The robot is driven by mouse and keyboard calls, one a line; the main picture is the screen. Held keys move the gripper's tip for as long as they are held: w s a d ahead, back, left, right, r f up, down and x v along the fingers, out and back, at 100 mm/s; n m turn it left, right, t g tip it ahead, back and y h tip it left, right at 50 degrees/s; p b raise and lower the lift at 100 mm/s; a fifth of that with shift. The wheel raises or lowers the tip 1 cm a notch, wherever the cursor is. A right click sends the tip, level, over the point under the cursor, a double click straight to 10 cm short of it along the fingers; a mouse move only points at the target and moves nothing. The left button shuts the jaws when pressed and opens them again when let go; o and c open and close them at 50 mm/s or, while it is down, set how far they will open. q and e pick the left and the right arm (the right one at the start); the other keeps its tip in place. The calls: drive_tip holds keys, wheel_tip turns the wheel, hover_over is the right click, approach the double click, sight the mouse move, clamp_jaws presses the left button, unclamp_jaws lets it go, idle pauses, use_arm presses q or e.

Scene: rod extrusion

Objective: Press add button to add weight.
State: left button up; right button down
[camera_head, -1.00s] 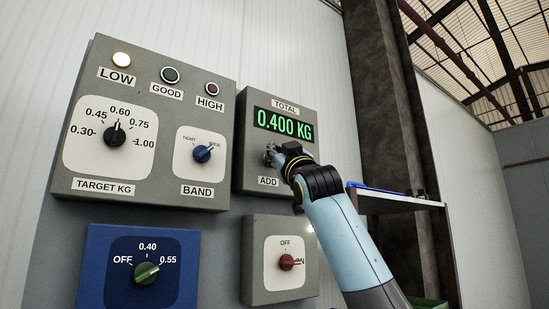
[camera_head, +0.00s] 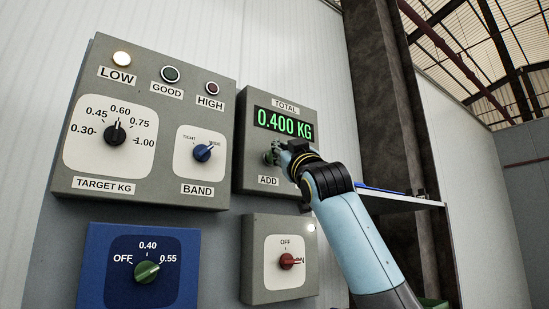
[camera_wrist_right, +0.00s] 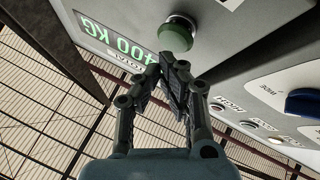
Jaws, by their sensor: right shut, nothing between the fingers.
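The TOTAL panel (camera_head: 250,105) is a grey box on the wall with a lit green display (camera_head: 284,124) reading 0.400 KG. The green round add button (camera_wrist_right: 177,34) shows clearly in the right wrist view, and part of it shows in the head view (camera_head: 268,158) above the ADD label (camera_head: 268,181). My right gripper (camera_head: 279,152) is in front of the button, partly covering it. In the wrist view its fingertips (camera_wrist_right: 174,60) are together and empty, close to the button's face; I cannot tell whether they touch it. My left gripper is out of view.
A grey panel (camera_head: 215,100) at the left has a lit LOW lamp (camera_head: 122,59), a TARGET KG dial and a BAND knob (camera_head: 203,153). Below are a blue panel (camera_head: 100,265) and an OFF switch box (camera_head: 252,285). A shelf (camera_head: 400,199) is at the right.

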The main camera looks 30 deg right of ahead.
drive_tip(key=s, duration=0.3)
drive_tip(key=s+b, duration=0.1)
drive_tip(key=s, duration=0.1)
drive_tip(key=shift+d, duration=0.25)
idle(0.8)
